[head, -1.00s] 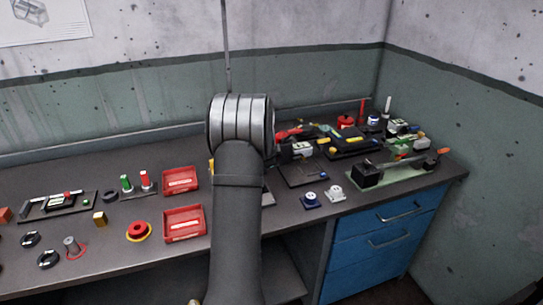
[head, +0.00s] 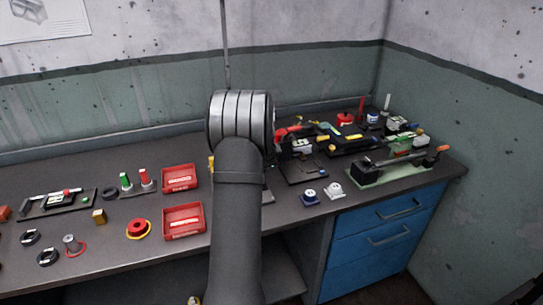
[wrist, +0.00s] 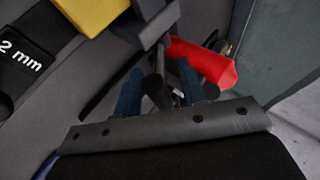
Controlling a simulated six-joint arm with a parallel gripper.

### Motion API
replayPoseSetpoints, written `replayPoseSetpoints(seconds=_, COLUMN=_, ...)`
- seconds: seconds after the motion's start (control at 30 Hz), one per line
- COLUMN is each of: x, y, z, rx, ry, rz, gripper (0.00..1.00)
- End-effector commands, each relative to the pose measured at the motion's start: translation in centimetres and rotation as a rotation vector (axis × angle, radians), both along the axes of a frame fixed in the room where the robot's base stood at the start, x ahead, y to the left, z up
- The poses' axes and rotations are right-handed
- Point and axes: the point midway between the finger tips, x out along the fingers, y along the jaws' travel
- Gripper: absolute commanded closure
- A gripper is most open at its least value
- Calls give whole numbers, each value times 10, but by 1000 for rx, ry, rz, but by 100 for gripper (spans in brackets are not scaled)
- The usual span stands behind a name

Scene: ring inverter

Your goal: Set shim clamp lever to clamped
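In the wrist view, my gripper (wrist: 159,82) has two blue fingers standing apart, with a dark rod (wrist: 156,88) between them and narrow gaps on either side. A red handle (wrist: 205,62) lies just beyond the fingers, to the right; I cannot tell if it joins the rod. In the head view, my arm hides my gripper. A red handle-like piece (head: 287,132) shows just right of the arm. Which part is the shim clamp lever is not certain.
A dark block marked "2 mm" (wrist: 25,58) and a yellow block (wrist: 92,12) lie close on the left. A green-based fixture (head: 395,174) with an orange-ended bar stands at the right. Red trays (head: 184,221) and small parts lie left of my arm.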

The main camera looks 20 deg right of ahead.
Motion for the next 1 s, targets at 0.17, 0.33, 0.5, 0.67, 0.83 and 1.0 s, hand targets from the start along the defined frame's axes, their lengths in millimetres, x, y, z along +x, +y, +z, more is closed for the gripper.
replayPoseSetpoints(seconds=0.17, x=-1, y=0, z=1, rx=0, ry=0, rz=0, gripper=62)
replayPoseSetpoints(seconds=0.33, x=-8, y=5, z=10, rx=0, ry=-1, rz=0, gripper=62)
replayPoseSetpoints(seconds=0.5, x=-25, y=15, z=29, rx=-1, ry=-2, rz=2, gripper=62)
replayPoseSetpoints(seconds=0.67, x=-43, y=27, z=48, rx=-1, ry=-2, rz=2, gripper=62)
replayPoseSetpoints(seconds=0.83, x=-63, y=38, z=68, rx=-1, ry=-3, rz=1, gripper=62)
replayPoseSetpoints(seconds=1.0, x=-82, y=50, z=88, rx=-1, ry=-2, rz=1, gripper=62)
